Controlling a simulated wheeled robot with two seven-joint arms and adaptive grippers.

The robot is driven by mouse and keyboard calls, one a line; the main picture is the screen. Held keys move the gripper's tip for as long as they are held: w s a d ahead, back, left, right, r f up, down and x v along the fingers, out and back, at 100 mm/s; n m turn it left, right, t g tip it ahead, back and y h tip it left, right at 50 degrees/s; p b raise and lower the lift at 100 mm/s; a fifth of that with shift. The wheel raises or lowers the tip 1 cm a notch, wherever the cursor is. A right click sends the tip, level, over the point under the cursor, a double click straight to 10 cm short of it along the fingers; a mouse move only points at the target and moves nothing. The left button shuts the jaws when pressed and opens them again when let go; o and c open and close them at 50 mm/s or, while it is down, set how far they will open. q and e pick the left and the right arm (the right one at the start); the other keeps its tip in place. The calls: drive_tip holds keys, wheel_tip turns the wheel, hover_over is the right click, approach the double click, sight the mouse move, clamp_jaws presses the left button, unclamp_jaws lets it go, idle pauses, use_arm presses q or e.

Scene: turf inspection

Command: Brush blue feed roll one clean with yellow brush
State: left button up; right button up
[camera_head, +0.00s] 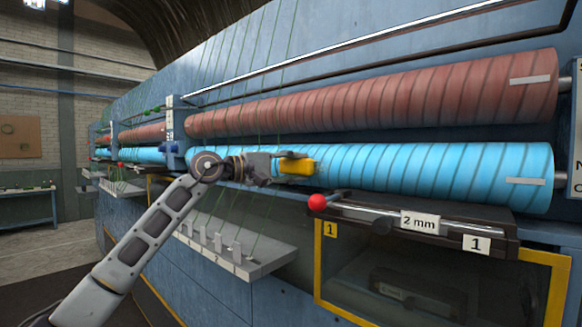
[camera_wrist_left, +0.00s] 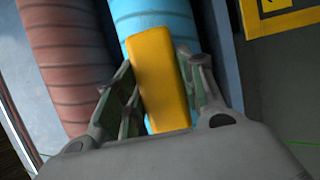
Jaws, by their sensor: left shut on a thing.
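The blue feed roll (camera_head: 430,168) lies horizontally on the machine front, with dark spiral lines along it. My left gripper (camera_head: 282,166) is shut on the yellow brush (camera_head: 299,166) in front of the roll's left part. In the left wrist view the brush (camera_wrist_left: 158,80) sits between the two fingers (camera_wrist_left: 160,95), with the blue roll (camera_wrist_left: 158,18) behind it. I cannot tell whether the bristles touch the roll; they are hidden. My right gripper is not in view.
A red roll (camera_head: 390,95) runs just above the blue one. Below are a red knob (camera_head: 317,202), a dark bar marked 2 mm (camera_head: 420,222), a yellow-framed opening (camera_head: 318,262) and a grey shelf (camera_head: 262,268). Thin green strands hang at the left. Open floor lies at far left.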

sight(307, 168)
use_arm(q)
drive_tip(key=shift+s+d, duration=0.4)
drive_tip(key=shift+d, duration=0.2)
drive_tip(key=shift+s+d, duration=0.1)
drive_tip(key=shift+s+d+f+b, duration=0.1)
drive_tip(key=shift+s+d+b, duration=0.65)
drive_tip(key=shift+d, duration=0.35)
drive_tip(key=shift+s+d, duration=0.15)
drive_tip(key=shift+d, duration=0.1)
drive_tip(key=shift+s+d+b, duration=0.6)
drive_tip(key=shift+s+d, duration=0.35)
drive_tip(key=shift+d, duration=0.25)
drive_tip(key=shift+s+a, duration=0.1)
drive_tip(key=shift+a, duration=0.05)
drive_tip(key=shift+s+a+b, duration=0.55)
drive_tip(key=shift+s+b, duration=0.1)
drive_tip(key=shift+s, duration=0.05)
drive_tip(key=shift+s+a+b, duration=0.5)
drive_tip(key=shift+s+b, duration=0.15)
drive_tip(key=shift+s, duration=0.05)
drive_tip(key=shift+s+a+b, duration=0.6)
drive_tip(key=shift+s+a, duration=0.05)
drive_tip(key=shift+s, duration=0.25)
